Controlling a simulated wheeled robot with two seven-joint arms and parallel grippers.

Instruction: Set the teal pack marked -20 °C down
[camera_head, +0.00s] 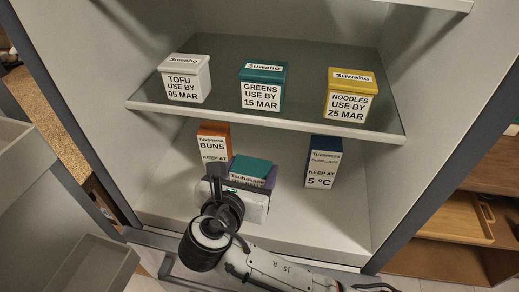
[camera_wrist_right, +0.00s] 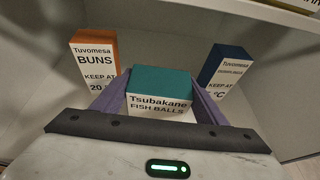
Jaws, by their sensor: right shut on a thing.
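A teal pack (camera_head: 251,168) labelled "Tsubakane FISH BALLS" is held in my right gripper (camera_head: 246,180), inside the cabinet's lower compartment. In the right wrist view the teal pack (camera_wrist_right: 161,83) sits between the two purple fingers of the right gripper (camera_wrist_right: 160,95). The lower part of its label, where a temperature would be, is hidden by the gripper body. I cannot tell whether the pack touches the compartment floor. My left gripper is not in view.
An orange "BUNS" box (camera_head: 213,143) stands behind left of the pack, and a blue "KEEP AT 5 °C" box (camera_head: 323,162) stands to the right. The shelf above (camera_head: 225,111) holds white, green and yellow tubs. Compartment floor (camera_head: 310,222) is bare at front right.

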